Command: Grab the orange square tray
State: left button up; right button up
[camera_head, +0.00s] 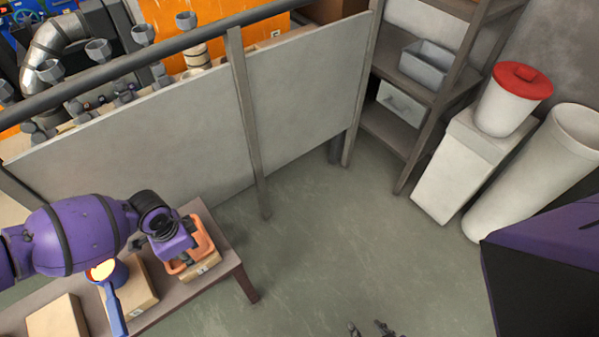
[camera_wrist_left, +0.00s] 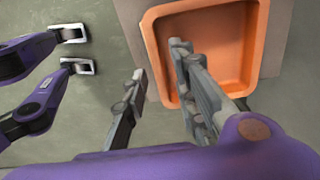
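The orange square tray (camera_head: 207,240) sits on a cardboard box (camera_head: 203,268) on the low brown table, in the lower left of the head view. The left wrist view shows the tray (camera_wrist_left: 259,50) from above, empty where visible. My left gripper (camera_head: 172,254) is over the tray's near-left side and partly covers it. In the left wrist view my left gripper (camera_wrist_left: 160,80) is open, one finger beyond the tray's left rim and the other over its inside. No contact is clear. My right gripper (camera_head: 369,327) shows only its spread fingertips at the bottom edge, away from the tray.
A grey partition (camera_head: 180,140) stands behind. A shelf (camera_head: 408,90) and white bins (camera_head: 467,160) stand at right. The middle floor is clear.

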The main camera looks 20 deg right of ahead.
aim_at(206, 248)
pick_arm(q)
notch_tip(206, 248, down, 4)
jog(key=shift+r, duration=0.15)
grip_shut()
jog(key=shift+d, duration=0.1)
